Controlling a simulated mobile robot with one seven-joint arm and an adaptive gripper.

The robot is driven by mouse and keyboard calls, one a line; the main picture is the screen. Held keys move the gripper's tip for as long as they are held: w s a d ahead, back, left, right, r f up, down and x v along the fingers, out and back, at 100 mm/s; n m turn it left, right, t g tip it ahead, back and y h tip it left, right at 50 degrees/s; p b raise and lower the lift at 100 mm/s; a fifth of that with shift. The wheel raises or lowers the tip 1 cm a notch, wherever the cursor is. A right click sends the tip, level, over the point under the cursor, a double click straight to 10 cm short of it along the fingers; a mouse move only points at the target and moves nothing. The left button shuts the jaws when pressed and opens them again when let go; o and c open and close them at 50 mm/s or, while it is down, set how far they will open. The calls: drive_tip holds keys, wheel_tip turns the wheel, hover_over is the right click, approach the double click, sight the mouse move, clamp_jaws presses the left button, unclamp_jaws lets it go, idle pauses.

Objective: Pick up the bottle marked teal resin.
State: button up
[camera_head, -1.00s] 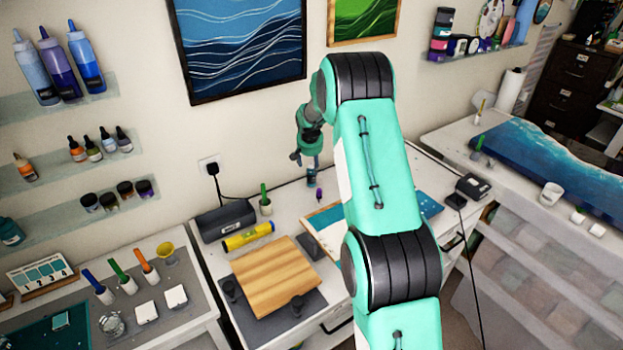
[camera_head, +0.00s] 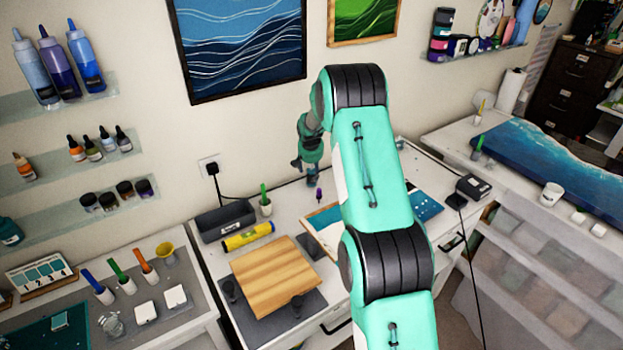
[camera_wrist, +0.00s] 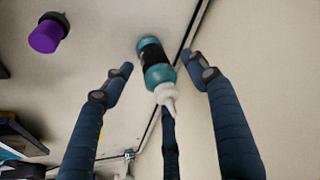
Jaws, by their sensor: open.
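A teal bottle with a dark label band and a white nozzle (camera_wrist: 158,68) shows in the wrist view. It stands on the pale tabletop beside the wall edge; no lettering on it is readable. My gripper (camera_wrist: 161,74) is open, with its dark fingers spread on both sides of the bottle and another finger below it in the picture. I see no clear contact. In the head view my gripper (camera_head: 309,166) is low over the back of the white table, and the bottle is mostly hidden there.
The wall is close behind.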

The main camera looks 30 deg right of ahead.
drive_tip(key=shift+w+d+f, duration=0.2)
drive_tip(key=shift+w+f, duration=0.05)
drive_tip(key=shift+f, duration=0.35)
drive_tip(key=c, duration=1.3)
drive_tip(key=shift+r+p, duration=0.4)
drive_tip(key=shift+r, duration=4.6)
